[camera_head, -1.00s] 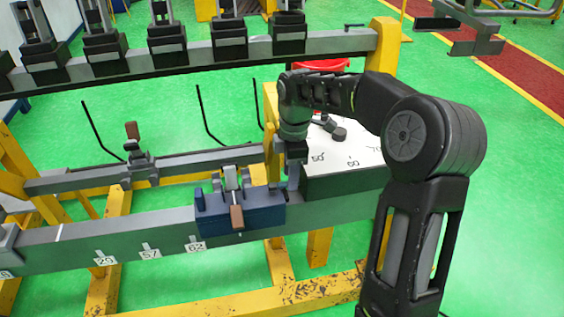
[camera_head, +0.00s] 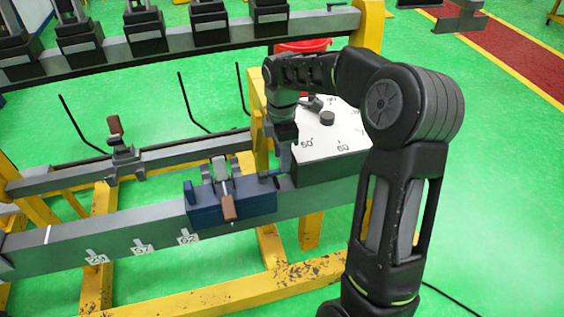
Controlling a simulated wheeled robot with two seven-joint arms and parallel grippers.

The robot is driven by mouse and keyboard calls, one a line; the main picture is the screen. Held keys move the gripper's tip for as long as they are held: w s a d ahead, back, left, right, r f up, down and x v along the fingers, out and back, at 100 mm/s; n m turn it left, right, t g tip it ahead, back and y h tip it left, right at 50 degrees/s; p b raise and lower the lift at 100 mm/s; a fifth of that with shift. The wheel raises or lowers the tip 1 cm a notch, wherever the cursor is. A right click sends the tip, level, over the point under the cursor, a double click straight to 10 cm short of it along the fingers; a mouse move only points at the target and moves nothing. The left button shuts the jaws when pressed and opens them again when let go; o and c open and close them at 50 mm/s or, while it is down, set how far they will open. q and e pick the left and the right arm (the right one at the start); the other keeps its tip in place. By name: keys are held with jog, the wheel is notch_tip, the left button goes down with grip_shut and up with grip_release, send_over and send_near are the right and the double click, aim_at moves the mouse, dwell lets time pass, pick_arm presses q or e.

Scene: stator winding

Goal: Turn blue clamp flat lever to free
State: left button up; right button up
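The blue clamp (camera_head: 257,203) sits on the grey front beam, below the middle of the view. A flat lever with a brown handle (camera_head: 228,208) lies over its front face, pointing towards me. A short blue upright part (camera_head: 188,191) stands at the clamp's left end, and a small dark blue part (camera_head: 267,178) shows at its right end. My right gripper (camera_head: 284,168) points down just right of the clamp, close to that right end. Its fingers are small and dark, so I cannot tell whether they touch the clamp or are open. My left gripper is out of view.
A grey box with a white marked top (camera_head: 335,145) stands right behind my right gripper, with dark knobs on it. A second clamp with a brown handle (camera_head: 116,130) stands on the rear beam. A red bowl (camera_head: 303,46) is behind. Yellow frame legs (camera_head: 312,230) stand below.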

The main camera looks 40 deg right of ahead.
aim_at(274, 173)
jog(key=shift+f, duration=1.7)
jog(key=shift+c, duration=0.2)
grip_shut()
